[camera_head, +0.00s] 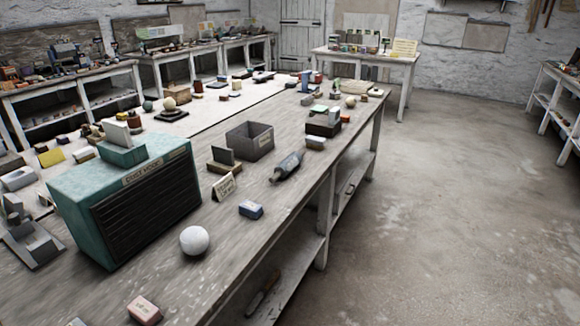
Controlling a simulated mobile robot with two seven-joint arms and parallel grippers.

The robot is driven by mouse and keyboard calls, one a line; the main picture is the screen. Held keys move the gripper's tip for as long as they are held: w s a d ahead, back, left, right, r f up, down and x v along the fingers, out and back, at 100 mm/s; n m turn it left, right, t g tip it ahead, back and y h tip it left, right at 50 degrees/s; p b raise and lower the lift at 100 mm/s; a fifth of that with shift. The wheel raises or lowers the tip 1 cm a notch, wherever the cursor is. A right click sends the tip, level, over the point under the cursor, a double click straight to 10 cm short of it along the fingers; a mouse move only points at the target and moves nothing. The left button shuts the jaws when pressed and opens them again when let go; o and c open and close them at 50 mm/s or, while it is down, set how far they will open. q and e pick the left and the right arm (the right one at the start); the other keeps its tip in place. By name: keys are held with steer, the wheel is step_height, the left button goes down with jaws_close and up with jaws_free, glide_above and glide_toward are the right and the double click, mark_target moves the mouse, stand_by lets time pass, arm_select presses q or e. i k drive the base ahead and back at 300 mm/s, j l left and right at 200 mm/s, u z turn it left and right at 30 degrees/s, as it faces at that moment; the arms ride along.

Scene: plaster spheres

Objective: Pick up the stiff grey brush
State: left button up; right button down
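A grey elongated tool with a narrow dark end (287,166) lies on the long wooden workbench (215,260), near its right edge. It may be the stiff grey brush, but its bristles cannot be made out. Another long, slim tool (263,295) lies in shadow on the shelf under the bench; what it is cannot be told. Neither of my grippers is in view.
A green machine with a dark grille (147,203) stands at the bench's left. A white sphere (194,240), blue block (251,209), small sign (224,187) and open grey box (249,140) are nearby. The floor (450,210) at the right is clear.

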mark_target(315, 143)
steer(key=i+l+u, duration=0.1)
steer(key=u, duration=0.3)
steer(key=i+l+u, duration=0.1)
steer(key=u, duration=0.3)
steer(key=i+l+u, duration=0.1)
steer(key=u, duration=0.35)
steer(key=i+l+u, duration=0.1)
steer(key=l+u, duration=0.15)
steer(key=l, duration=0.2)
steer(key=l+u, duration=0.2)
steer(key=l, duration=0.3)
steer(key=l+u, duration=0.25)
steer(key=l, duration=0.65)
steer(key=l+u, duration=0.1)
steer(key=l, duration=2.4)
steer(key=i, duration=0.05)
